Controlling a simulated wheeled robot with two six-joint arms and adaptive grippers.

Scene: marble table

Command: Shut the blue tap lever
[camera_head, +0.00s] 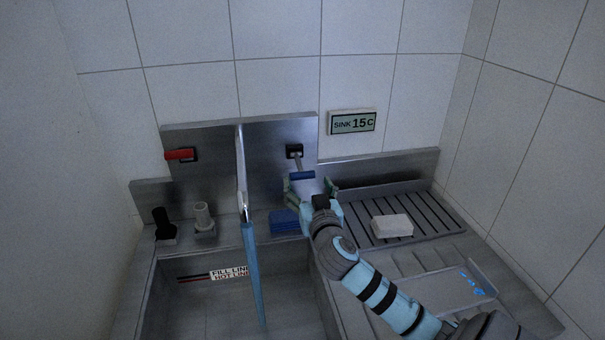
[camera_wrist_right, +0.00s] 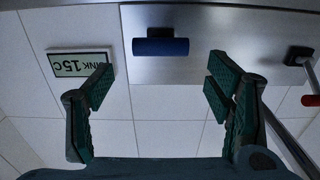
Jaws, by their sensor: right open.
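The blue tap lever (camera_head: 302,175) stands out from a black mount (camera_head: 294,151) on the steel back panel, on a grey stem that slopes down. In the right wrist view the blue handle (camera_wrist_right: 160,47) shows as a short cylinder, lying across the view beyond my fingertips. My right gripper (camera_head: 311,187) is just in front of and below the lever in the head view. In the right wrist view its fingers (camera_wrist_right: 160,78) are spread, one to each side of the handle, with nothing between the pads. Contact with the lever is not seen. My left gripper is out of view.
A red lever (camera_head: 180,154) points left on the panel. A pale pipe (camera_head: 241,190) stands above a blue column (camera_head: 251,270), perhaps water, reaching into the sink (camera_head: 180,310). A blue sponge-like block (camera_head: 284,222) is beside my gripper. A white block (camera_head: 392,225) lies on the drainboard.

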